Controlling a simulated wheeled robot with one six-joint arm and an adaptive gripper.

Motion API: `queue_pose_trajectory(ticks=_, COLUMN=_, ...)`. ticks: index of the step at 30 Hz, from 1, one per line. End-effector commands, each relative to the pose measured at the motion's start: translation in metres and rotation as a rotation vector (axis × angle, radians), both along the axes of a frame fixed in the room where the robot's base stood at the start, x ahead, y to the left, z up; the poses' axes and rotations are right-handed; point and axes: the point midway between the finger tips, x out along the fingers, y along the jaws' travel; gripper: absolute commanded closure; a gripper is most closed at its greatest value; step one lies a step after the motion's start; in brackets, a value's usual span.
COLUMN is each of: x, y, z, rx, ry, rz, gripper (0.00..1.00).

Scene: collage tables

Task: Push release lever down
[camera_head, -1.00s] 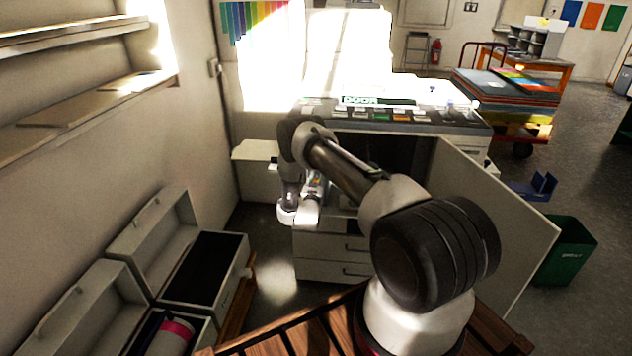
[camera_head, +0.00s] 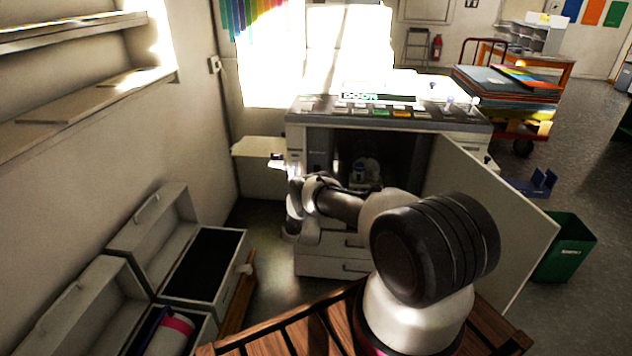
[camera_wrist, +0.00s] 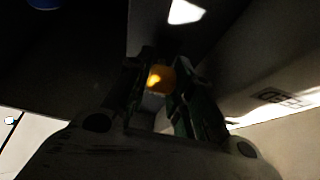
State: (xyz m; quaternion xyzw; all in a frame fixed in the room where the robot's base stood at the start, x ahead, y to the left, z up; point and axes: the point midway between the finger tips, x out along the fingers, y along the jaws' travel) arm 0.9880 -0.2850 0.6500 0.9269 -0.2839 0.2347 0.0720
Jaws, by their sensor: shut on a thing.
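The release lever (camera_wrist: 160,80) shows in the wrist view as a small orange-yellow tip. It sits between the two dark fingers of my gripper (camera_wrist: 158,92), which is shut on it. The rest of the lever is hidden by the fingers and shadow. In the head view, my arm reaches to the left side of the open machine (camera_head: 300,133). The lever and the fingertips are hidden there behind my wrist.
The machine's door (camera_head: 490,225) stands wide open on the right. A pale bottle-like thing (camera_head: 366,172) is inside the dark bay. Drawers (camera_head: 338,268) lie below. Open cases (camera_head: 205,268) stand at left, and a green bin (camera_head: 566,250) at right.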

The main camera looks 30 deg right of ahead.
Motion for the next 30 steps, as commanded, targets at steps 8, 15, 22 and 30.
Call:
queue_pose_trajectory(ticks=8, x=0.0, y=0.0, z=-0.001, rx=-0.004, ry=-0.006, rz=0.001, gripper=1.0)
queue_pose_trajectory(ticks=15, x=0.0, y=0.0, z=-0.001, rx=-0.004, ry=-0.005, rz=0.001, gripper=0.68)
queue_pose_trajectory(ticks=22, x=0.0, y=0.0, z=-0.001, rx=-0.004, ry=-0.005, rz=0.001, gripper=0.68)
queue_pose_trajectory(ticks=30, x=-0.021, y=0.015, z=-0.016, rx=-0.002, ry=-0.001, rz=0.003, gripper=0.68)
